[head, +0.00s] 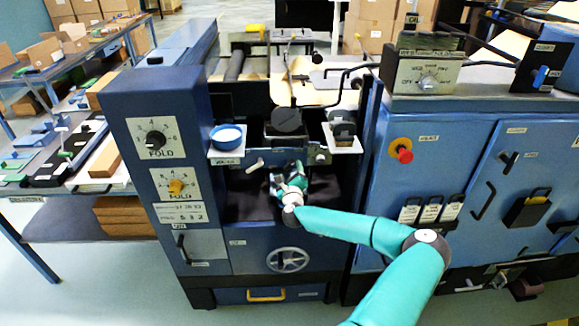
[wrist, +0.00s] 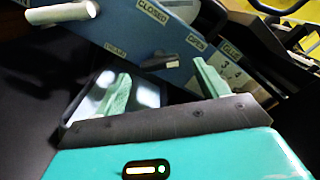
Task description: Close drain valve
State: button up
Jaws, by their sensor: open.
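The blue drain valve panel (wrist: 135,35) crosses the top of the wrist view, tilted. It carries the labels CLOSED, OPEN and what looks like DRAIN. A short dark lever (wrist: 158,62) with a small pale end lies on it near the OPEN label. My gripper (wrist: 162,86) is open, its two pale green fingers spread either side of the lever in the picture, apparently short of it, with nothing between them. In the head view my gripper (head: 290,182) is inside the dark bay of the blue machine; the lever is not clear there.
A pale rod handle (wrist: 62,12) sticks out at the upper left of the wrist view; one also shows in the head view (head: 255,165), left of my gripper. A white-framed tray (wrist: 150,95) lies behind the fingers. A handwheel (head: 288,260) is below the bay.

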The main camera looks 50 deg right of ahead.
aim_at(290, 166)
jog(key=shift+x, duration=2.25)
jog(key=c, duration=1)
